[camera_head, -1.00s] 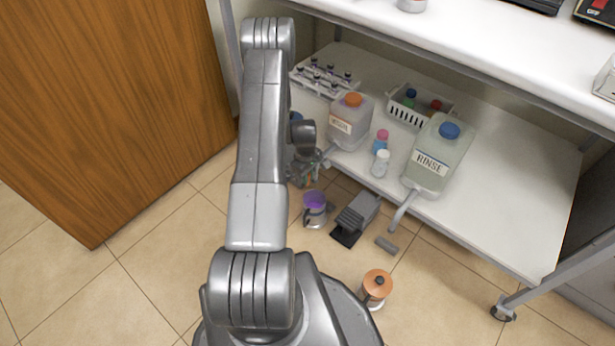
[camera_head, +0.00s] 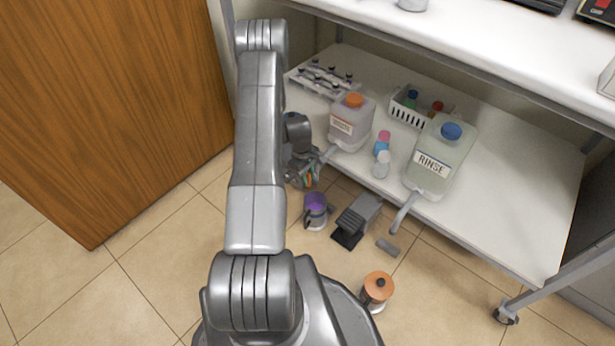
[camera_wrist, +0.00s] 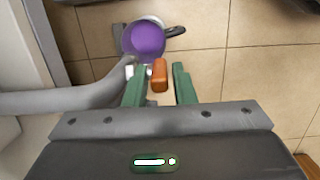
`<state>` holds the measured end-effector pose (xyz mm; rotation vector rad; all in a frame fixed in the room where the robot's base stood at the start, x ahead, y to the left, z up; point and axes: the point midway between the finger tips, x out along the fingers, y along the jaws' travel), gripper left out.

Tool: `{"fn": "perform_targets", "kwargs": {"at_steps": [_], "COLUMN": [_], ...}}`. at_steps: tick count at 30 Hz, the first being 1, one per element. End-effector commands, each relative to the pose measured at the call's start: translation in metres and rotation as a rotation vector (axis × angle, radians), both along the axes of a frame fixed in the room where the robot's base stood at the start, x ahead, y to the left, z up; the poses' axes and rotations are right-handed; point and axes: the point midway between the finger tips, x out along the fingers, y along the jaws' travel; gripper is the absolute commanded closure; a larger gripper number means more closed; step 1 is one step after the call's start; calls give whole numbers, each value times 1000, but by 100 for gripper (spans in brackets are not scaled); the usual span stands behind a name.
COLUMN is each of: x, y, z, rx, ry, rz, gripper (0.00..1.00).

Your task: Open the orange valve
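The orange valve (camera_wrist: 159,75) is a small orange handle at the end of a grey spout (camera_wrist: 70,100) in the wrist view. My gripper (camera_wrist: 160,84) is open, with one green finger on each side of the handle. The left finger is close to the spout's end. I cannot tell whether either finger touches the handle. In the head view my gripper (camera_head: 308,178) is beside the lower shelf's edge, near the spout of the orange-capped jug (camera_head: 350,124).
A purple-filled pitcher (camera_head: 316,210) stands on the floor below; it also shows in the wrist view (camera_wrist: 146,40). The RINSE jug (camera_head: 440,160), small bottles and a white basket (camera_head: 408,114) occupy the shelf (camera_head: 520,200).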

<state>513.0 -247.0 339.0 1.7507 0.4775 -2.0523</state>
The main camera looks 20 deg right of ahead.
Motion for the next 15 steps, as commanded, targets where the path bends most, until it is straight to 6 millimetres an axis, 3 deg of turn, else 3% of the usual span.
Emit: {"fn": "perform_targets", "kwargs": {"at_steps": [15], "x": [15], "y": [9], "z": [105], "rx": [-1], "ry": [-3], "rz": [1], "gripper": [76]}}
